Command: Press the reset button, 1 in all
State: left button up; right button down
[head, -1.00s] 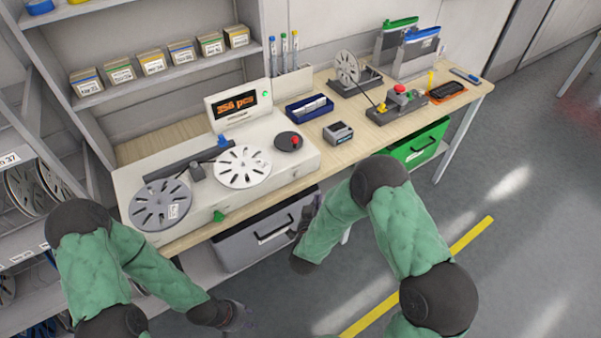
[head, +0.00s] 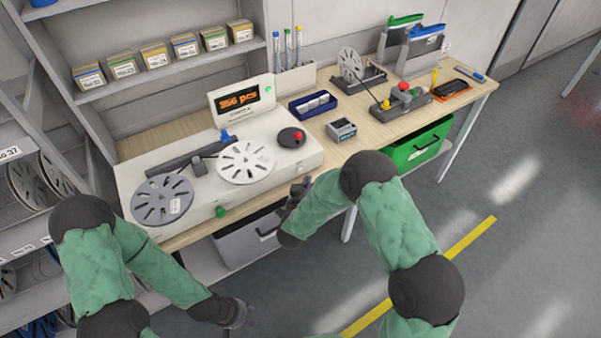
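The white reel counter (head: 308,160) stands on the bench with a display reading "356 pcs". It carries a green button (head: 221,211) on its front edge, a red knob (head: 298,136) on a black disc, and a small green spot (head: 268,90) beside the display. No reset label is legible. My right gripper (head: 297,191) is in front of the bench edge, below and right of the counter, apart from the buttons; its fingers are small and dark. My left gripper (head: 243,314) hangs low over the floor, in front of the shelf, away from the counter.
A grey reel (head: 150,208) and a white reel (head: 237,174) lie on the counter. A grey bin (head: 240,243) and a green bin (head: 408,157) sit under the bench. A small grey box (head: 341,130) and a blue tray (head: 300,108) stand right of the counter.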

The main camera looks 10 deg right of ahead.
jog(key=shift+w+a, duration=0.25)
jog(key=shift+w, duration=0.4)
jog(key=shift+w, duration=0.1)
dwell(1.0)
jog(key=shift+w+a+b, duration=0.15)
jog(key=shift+w+b, duration=0.1)
jog(key=shift+b, duration=0.05)
jog(key=shift+w+a, duration=0.15)
jog(key=shift+w, duration=0.3)
dwell(1.0)
jog(key=shift+s+d, duration=0.3)
jog(key=shift+s, duration=0.55)
jog(key=shift+s, duration=0.1)
jog(key=shift+s+d, duration=0.3)
jog(key=shift+s, duration=0.45)
jog(key=shift+s+d, duration=0.25)
jog(key=shift+s, duration=0.5)
jog(key=shift+s+d, duration=0.3)
jog(key=shift+s, duration=0.45)
